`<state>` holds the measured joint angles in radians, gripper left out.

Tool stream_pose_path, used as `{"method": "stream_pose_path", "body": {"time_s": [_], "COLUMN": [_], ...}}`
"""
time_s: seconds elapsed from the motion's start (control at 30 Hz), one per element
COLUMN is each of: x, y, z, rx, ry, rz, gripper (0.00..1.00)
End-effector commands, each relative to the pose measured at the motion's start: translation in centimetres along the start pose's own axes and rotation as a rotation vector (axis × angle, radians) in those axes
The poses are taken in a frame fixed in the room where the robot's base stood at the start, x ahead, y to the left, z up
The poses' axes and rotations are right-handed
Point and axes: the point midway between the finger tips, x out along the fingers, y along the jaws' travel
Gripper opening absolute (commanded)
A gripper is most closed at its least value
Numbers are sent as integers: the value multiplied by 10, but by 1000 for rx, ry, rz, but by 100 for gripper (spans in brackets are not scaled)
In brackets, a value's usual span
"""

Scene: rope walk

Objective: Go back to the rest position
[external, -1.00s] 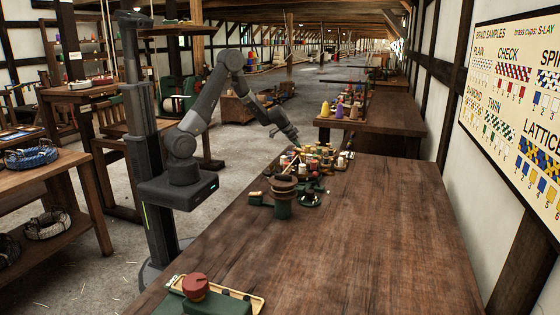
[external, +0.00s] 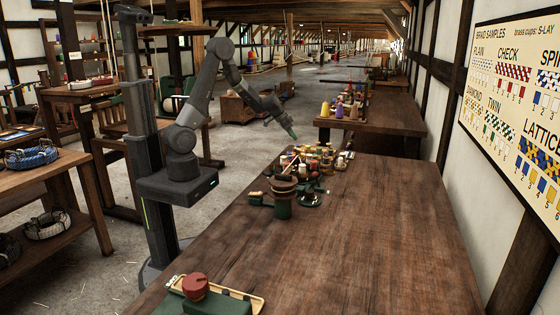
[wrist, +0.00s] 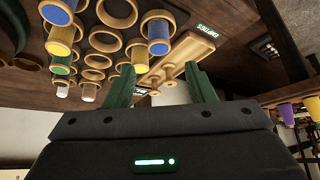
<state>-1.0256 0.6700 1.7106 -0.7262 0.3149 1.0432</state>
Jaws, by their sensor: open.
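My gripper (external: 292,135) is in the air above the far end of the long brown table (external: 350,235), over a cluster of small spools and cups (external: 318,158). In the wrist view its two green fingers (wrist: 162,88) are spread apart with nothing between them. Beyond the fingers, the wrist view shows a wooden rack with several rings (wrist: 104,40), some holding coloured bobbins, and a small wooden tray (wrist: 178,62) beside it.
A green pot with a brown top (external: 283,203) stands near the cluster. A second table with coloured cones (external: 345,108) is behind. The table's middle is clear.

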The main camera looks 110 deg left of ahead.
Motion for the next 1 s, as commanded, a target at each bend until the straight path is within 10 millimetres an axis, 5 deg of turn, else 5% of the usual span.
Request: {"method": "stream_pose_path", "body": {"time_s": [0.33,1.0], "x": [-61,59], "y": [0,1], "z": [0,3], "rx": [1,-1], "ry": [2,-4], "rz": [-2,2], "gripper": [50,50]}}
